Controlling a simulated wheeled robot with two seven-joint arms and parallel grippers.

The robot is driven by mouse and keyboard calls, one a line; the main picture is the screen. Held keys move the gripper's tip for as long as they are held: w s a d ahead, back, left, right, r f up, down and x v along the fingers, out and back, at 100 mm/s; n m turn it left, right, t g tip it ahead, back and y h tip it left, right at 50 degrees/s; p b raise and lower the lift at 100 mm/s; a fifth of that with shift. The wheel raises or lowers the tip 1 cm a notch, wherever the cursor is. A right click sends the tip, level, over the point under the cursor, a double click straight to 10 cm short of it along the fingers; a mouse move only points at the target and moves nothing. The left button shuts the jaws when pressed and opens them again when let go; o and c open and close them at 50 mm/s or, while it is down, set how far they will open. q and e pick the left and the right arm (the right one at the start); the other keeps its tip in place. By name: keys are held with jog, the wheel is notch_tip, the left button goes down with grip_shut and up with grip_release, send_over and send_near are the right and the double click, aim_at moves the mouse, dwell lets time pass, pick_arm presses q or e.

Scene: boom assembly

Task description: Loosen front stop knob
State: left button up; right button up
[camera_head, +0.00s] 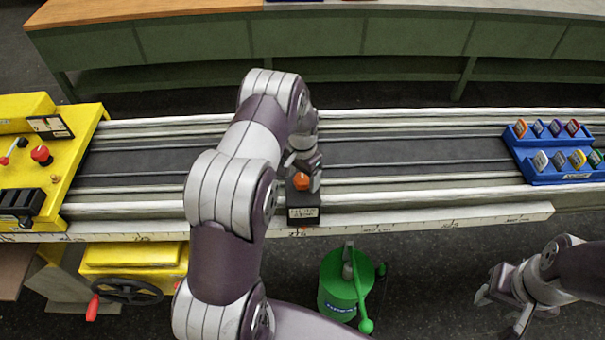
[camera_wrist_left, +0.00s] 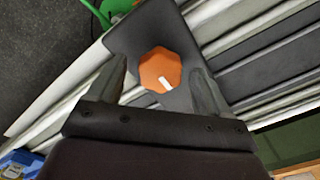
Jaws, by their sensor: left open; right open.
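The front stop knob (camera_head: 302,181) is orange and sits on a dark stop block (camera_head: 303,214) that carries a label, on the rail in the middle of the head view. In the left wrist view the knob (camera_wrist_left: 160,69) is eight-sided with a white mark near its lower edge. My left gripper (camera_wrist_left: 166,88) is open, with one finger on each side of the knob; I cannot tell whether they touch it. My left arm hides part of the block and rail in the head view. My right gripper (camera_head: 502,306) is open and empty at the lower right, away from the rail.
A yellow machine (camera_head: 75,156) with red knobs stands at the left end of the rail. A blue rack (camera_head: 548,173) with several coloured pieces is at the right. A green canister (camera_head: 340,290) stands below the rail. A long bench (camera_head: 200,44) runs behind.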

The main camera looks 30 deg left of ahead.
pick_arm(q)
jog(key=shift+w, duration=0.1)
jog(key=c, duration=1)
jog(key=shift+c, duration=0.2)
